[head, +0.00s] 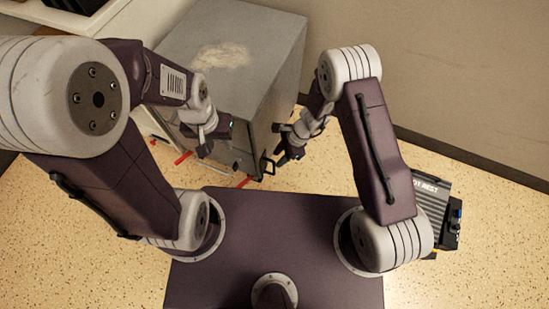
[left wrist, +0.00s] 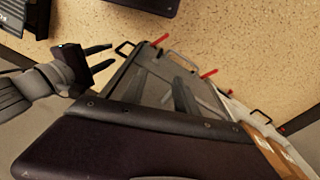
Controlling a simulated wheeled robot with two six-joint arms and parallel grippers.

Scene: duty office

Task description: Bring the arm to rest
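My left arm comes in from the left in the head view, and its gripper (head: 222,150) is in front of the grey cabinet, pointing down. In the left wrist view its two dark fingers (left wrist: 162,97) stand apart with nothing seen between them. My right gripper (head: 283,155) is to the right of it, near the cabinet's front corner. The left wrist view also shows the right gripper (left wrist: 108,56) from the side, its fingers apart and empty. Neither gripper holds a visible object.
The grey cabinet (head: 255,45) has a worn patch on top and black handles. Red bars (head: 183,158) show low by its front. A white unit with a black item (head: 75,5) is at the upper left. A dark box (head: 430,205) is at the right. Speckled floor (head: 480,240) is open there.

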